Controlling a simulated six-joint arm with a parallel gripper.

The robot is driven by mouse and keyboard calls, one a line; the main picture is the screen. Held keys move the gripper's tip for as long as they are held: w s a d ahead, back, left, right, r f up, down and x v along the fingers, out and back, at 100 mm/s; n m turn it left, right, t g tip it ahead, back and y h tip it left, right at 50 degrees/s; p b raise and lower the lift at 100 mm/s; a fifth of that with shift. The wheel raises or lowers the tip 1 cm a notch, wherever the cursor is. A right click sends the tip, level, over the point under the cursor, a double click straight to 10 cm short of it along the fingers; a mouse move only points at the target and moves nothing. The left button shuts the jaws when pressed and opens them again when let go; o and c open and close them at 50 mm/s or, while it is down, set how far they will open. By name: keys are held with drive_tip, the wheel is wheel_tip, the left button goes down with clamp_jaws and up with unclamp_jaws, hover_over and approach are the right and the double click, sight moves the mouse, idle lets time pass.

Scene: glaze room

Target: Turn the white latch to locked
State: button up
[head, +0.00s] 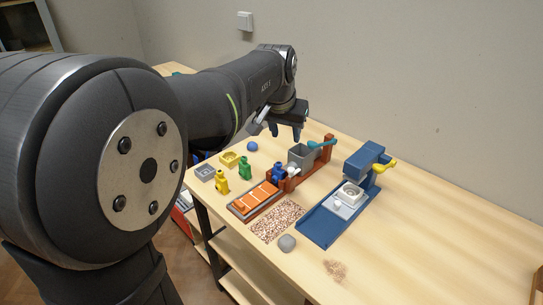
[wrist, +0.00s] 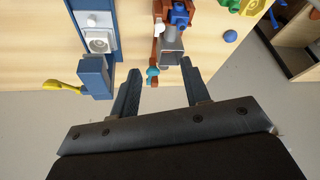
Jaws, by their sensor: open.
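Two white parts show, and I cannot tell for sure which is the latch. One is a small white knob (head: 293,169) on the side of the brown-red and grey fixture; it also shows in the wrist view (wrist: 159,30). The other is a small white piece (head: 337,204) on the blue fixture, beside a white square block (head: 350,193); it shows in the wrist view too (wrist: 91,20). My gripper (head: 285,134) is open and empty above the back of the table. In the wrist view its fingers (wrist: 160,70) stand apart, with the turquoise handle (wrist: 152,73) seen between them.
The blue fixture (head: 320,226) has a yellow lever (head: 384,166). The grey hopper (head: 301,156) stands by an orange tray (head: 256,197). The table's right side is clear.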

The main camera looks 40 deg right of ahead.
sight(291, 169)
drive_tip(key=x, duration=1.7)
drive_tip(key=shift+d+f, duration=0.1)
drive_tip(key=shift+f, duration=0.05)
clamp_jaws()
